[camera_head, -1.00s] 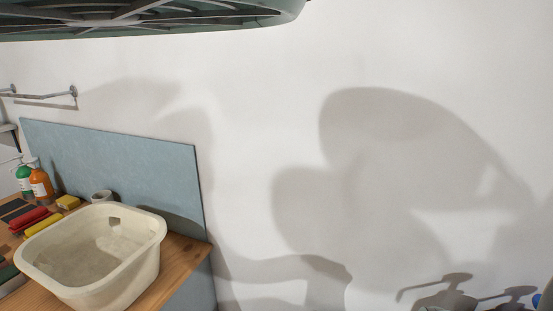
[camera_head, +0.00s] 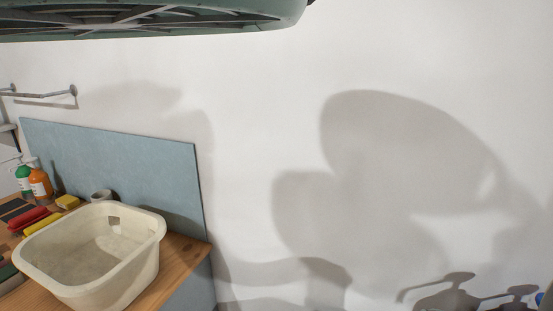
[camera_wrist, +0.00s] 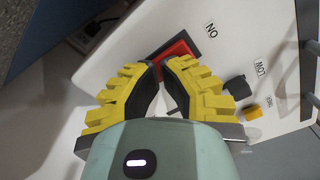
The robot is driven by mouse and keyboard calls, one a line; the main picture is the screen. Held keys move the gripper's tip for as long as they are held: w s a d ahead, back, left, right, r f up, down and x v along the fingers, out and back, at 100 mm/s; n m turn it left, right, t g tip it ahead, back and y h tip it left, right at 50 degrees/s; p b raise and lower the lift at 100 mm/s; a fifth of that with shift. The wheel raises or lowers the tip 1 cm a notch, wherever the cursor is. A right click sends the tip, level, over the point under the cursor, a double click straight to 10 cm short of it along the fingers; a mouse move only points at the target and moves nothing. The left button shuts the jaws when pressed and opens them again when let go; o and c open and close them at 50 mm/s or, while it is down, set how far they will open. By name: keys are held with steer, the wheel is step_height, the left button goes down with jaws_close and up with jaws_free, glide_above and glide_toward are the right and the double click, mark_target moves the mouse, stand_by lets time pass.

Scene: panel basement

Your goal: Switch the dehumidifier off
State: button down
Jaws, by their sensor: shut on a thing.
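The dehumidifier's white control panel (camera_wrist: 148,38) fills the upper middle of the wrist view. It carries a red rocker switch (camera_wrist: 182,52) in a dark frame, with an "ON" label (camera_wrist: 211,30) that appears turned over. My gripper (camera_wrist: 162,66) has yellow ribbed fingers with black pads, and its tips meet at the red switch. It is shut on the switch; the tips hide part of it, so the exact contact and the switch position are unclear. The dehumidifier and my gripper cannot be made out in the head view.
A dark knob (camera_wrist: 236,86) by a "LOW" label and a small yellow part (camera_wrist: 253,113) sit right of my fingers. In the head view, a cream basin (camera_head: 146,257) stands on a wooden counter (camera_head: 186,257) before a blue board (camera_head: 130,165). Bottles stand at left.

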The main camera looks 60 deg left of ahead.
steer(key=shift+r+p, duration=1.6)
steer(key=shift+r, duration=1.8)
